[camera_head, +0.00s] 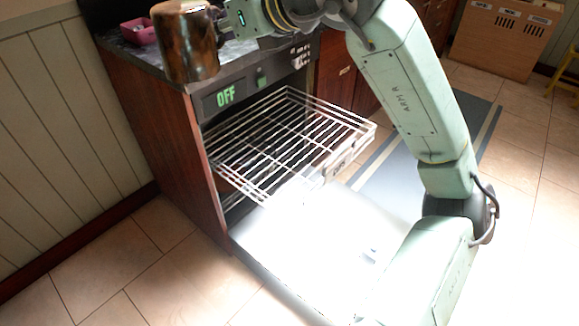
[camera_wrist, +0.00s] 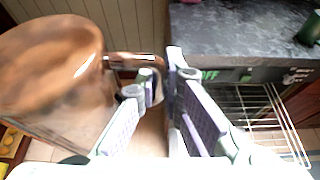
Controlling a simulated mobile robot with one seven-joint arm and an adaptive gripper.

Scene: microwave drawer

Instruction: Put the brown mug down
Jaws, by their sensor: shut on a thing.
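The brown mug (camera_head: 186,42), glossy and mottled, is held in the air at the upper left of the head view, in front of the counter's left front corner. It also fills the left of the wrist view (camera_wrist: 50,75), close to the camera. My gripper (camera_wrist: 160,85) is shut on the mug's handle (camera_wrist: 125,60), with the two fingers on either side of it. In the head view my gripper (camera_head: 228,18) lies just right of the mug, partly cut off by the top edge. The mug looks roughly upright in the head view.
The dark stone counter (camera_wrist: 235,30) has free room, with a pink bowl (camera_head: 140,31) at its back left. A green display (camera_head: 226,95) reads OFF.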

